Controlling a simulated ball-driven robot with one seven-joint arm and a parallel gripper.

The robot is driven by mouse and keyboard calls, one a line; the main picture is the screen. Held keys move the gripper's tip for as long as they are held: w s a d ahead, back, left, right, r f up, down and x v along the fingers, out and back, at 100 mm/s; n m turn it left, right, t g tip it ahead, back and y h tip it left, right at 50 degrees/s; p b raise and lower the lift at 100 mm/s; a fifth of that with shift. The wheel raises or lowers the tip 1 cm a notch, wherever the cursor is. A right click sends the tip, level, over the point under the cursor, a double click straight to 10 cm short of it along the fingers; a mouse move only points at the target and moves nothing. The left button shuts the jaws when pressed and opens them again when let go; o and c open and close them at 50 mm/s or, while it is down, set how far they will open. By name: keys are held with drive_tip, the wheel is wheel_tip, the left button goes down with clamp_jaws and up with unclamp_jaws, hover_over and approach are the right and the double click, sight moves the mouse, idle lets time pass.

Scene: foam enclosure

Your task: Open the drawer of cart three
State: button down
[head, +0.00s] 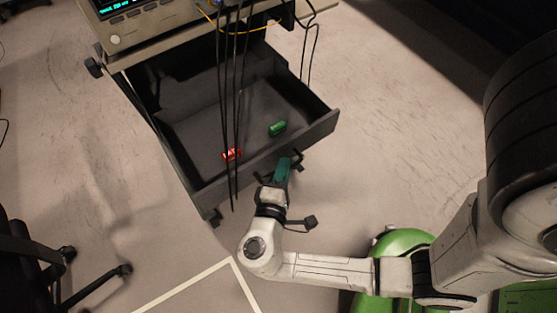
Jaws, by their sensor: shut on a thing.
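The cart (132,33) stands at the upper left with an instrument on its top. Its dark grey drawer (322,124) is pulled well out toward me. Inside the drawer lie a red item (231,154) near the front wall and a green cylinder (278,128) further right. My gripper (283,170) is at the middle of the drawer's front, shut on the handle (298,158). The fingers hide part of the handle.
Black cables (235,110) hang from the cart top in front of the drawer. A black chair base (65,270) stands at the lower left. White tape (190,286) marks the floor in front. The floor right of the drawer is clear.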

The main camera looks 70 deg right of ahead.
idle(0.3)
drive_tip(key=c, duration=1.5)
unclamp_jaws()
drive_tip(key=shift+a, duration=0.1)
drive_tip(key=p+v, duration=0.1)
drive_tip(key=v, duration=0.9)
drive_tip(key=shift+s+a, duration=0.15)
drive_tip(key=shift+a, duration=0.2)
drive_tip(key=s+d+f+m+g+y, duration=0.35)
drive_tip(key=d+f+y, duration=0.35)
drive_tip(key=y, duration=0.5)
wheel_tip(320, 180, up, 21)
drive_tip(key=w+t+y+p, duration=0.1)
drive_tip(key=y+p, duration=0.3)
drive_tip(key=p, duration=1.4)
drive_tip(key=shift+a+r+m+t, duration=0.15)
drive_tip(key=shift+a+m+t, duration=0.1)
drive_tip(key=shift+m+t, duration=0.1)
